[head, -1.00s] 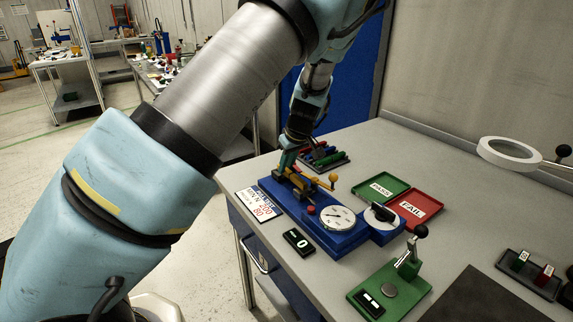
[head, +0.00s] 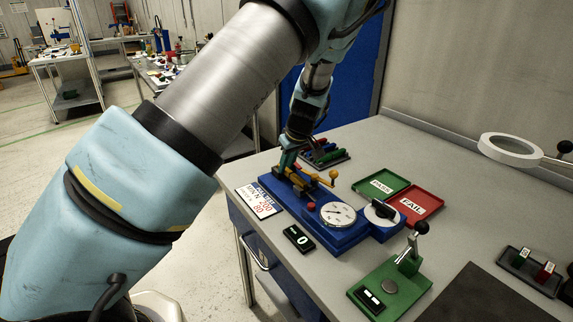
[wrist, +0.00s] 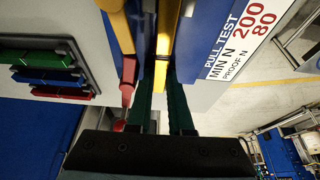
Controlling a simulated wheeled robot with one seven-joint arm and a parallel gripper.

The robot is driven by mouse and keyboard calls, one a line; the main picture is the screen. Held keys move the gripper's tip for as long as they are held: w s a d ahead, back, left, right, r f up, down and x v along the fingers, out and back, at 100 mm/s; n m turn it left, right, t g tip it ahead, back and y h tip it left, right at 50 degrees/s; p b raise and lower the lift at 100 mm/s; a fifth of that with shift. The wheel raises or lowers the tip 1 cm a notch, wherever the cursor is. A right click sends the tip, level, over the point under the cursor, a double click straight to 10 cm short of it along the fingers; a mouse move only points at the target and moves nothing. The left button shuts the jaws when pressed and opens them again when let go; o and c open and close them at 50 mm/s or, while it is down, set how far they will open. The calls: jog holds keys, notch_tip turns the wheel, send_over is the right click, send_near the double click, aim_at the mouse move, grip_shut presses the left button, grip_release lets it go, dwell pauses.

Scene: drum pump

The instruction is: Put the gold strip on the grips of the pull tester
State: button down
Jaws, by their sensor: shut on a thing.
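The blue pull tester (head: 350,236) stands on the bench, with a white dial (head: 338,214) and a yellow lever (head: 326,181) near its grips. My gripper (head: 287,164) is at the tester's far left end, pointing down. In the wrist view my gripper (wrist: 164,105) has its dark green fingers closed on a narrow gold strip (wrist: 163,65), which runs up beside the blue body. A yellow bar with a red end (wrist: 128,80) lies just left of the strip. I cannot tell whether the strip touches the grips; the arm and fingers hide part of that spot in the head view.
A label card (head: 258,201) lies left of the tester, and a small black display (head: 298,239) in front. Green (head: 381,187) and red (head: 415,206) trays are behind right. A rack of coloured strips (head: 325,153) is behind the gripper. A green stand (head: 392,285) is at front right.

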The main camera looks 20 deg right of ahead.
aim_at(287, 169)
jog(key=shift+s+a+f, duration=0.2)
jog(key=shift+s+f, duration=0.1)
jog(key=shift+f, duration=0.35)
dwell(0.8)
jog(key=c, duration=1)
grip_release()
jog(key=shift+r, duration=0.1)
jog(key=shift+w+d+r+p, duration=0.15)
jog(key=shift+r+p, duration=0.6)
jog(key=shift+r, duration=0.4)
jog(key=shift+w+d+r+p, duration=0.1)
jog(key=shift+r+p, duration=0.65)
jog(key=shift+r, duration=0.35)
jog(key=shift+r+p, duration=1.4)
jog(key=shift+r, duration=0.55)
